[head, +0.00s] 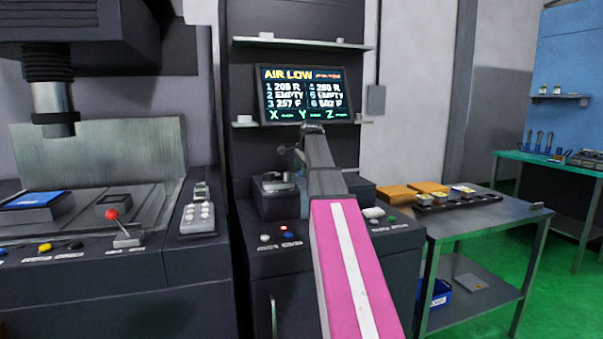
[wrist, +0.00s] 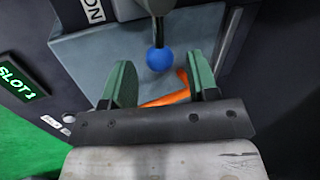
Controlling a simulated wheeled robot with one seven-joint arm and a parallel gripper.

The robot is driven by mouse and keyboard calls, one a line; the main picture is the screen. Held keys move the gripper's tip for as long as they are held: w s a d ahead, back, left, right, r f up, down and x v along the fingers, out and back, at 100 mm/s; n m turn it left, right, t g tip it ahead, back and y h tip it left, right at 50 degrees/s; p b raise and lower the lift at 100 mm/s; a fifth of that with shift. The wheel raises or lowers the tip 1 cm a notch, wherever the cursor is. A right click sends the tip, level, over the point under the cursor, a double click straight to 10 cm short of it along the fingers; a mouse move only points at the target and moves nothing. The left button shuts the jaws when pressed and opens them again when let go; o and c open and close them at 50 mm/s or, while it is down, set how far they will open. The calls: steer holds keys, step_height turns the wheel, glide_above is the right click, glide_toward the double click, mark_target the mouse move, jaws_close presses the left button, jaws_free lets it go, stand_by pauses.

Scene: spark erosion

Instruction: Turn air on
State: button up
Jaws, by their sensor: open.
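The screen (head: 305,94) in the head view reads "AIR LOW" in yellow above rows of slot text. My gripper (wrist: 161,74) is open in the wrist view, its two green fingers apart. A blue ball knob (wrist: 159,60) on a dark stem lies just beyond the fingertips, between them in the picture. A bent orange bar (wrist: 172,96), perhaps a valve handle, shows behind and between the fingers; part of it is hidden by them. I cannot tell whether anything touches the fingers. A label (wrist: 93,10) with the letters "ON" is at the top. In the head view my arm hides the gripper's surroundings.
A green-lit "SLOT1" sign (wrist: 22,82) is at the left of the wrist view. In the head view, a machine with a red-knobbed lever (head: 112,214) stands left. A metal side table (head: 470,222) with a dark tray (head: 458,203) stands right. Green floor is open beyond.

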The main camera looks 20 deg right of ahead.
steer(key=shift+x, duration=0.8)
steer(key=shift+c, duration=0.3)
jaws_close()
